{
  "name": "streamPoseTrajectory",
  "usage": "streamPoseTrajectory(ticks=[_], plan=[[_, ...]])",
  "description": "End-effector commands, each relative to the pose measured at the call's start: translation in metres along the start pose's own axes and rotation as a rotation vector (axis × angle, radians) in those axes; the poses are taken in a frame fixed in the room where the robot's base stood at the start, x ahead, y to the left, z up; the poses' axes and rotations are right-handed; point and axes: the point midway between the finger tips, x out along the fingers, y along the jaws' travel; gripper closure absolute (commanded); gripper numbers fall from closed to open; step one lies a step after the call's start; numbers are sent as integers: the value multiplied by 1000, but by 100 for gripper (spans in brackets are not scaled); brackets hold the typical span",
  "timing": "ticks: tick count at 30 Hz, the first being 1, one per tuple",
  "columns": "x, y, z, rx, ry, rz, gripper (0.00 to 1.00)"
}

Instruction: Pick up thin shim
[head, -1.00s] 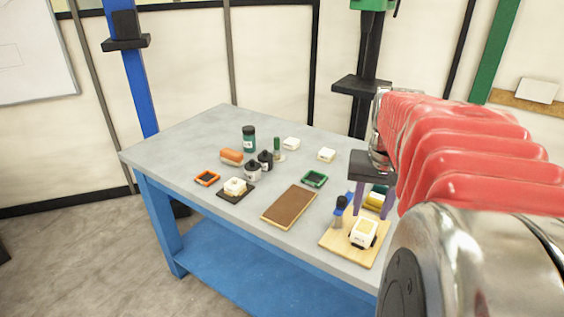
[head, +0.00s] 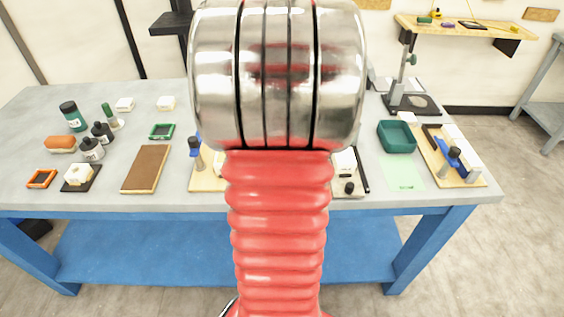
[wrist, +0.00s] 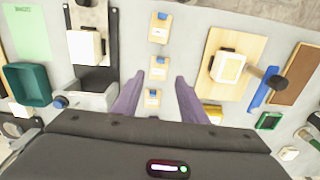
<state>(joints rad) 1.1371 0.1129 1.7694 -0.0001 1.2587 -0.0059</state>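Three small pale wooden pieces with blue parts lie in a column on the grey table in the wrist view: a far piece (wrist: 160,29), a middle piece (wrist: 159,69) and a near piece (wrist: 152,98). They may be the shims; their markings are too small to read, so I cannot tell which is thin. My gripper (wrist: 160,77) is open, its two purple fingers apart with nothing held. In the picture, the middle and near pieces show between the fingers. In the head view my arm hides the gripper and these pieces.
Left of the pieces in the wrist view is a black-based device with a white block (wrist: 85,47). Right is a wooden board (wrist: 215,85) with a white block and a blue-and-black tool. A green tray (head: 397,137) and another tool board (head: 472,178) stand at the table's right.

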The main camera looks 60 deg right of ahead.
Motion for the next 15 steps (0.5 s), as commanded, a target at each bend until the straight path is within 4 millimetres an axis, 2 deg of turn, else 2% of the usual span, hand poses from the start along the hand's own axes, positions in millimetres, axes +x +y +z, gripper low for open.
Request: streamPoseTrajectory(ticks=[5,15], plan=[[18,0,0,0,-4,0,61],[70,0,1,0,-4,0,61]])
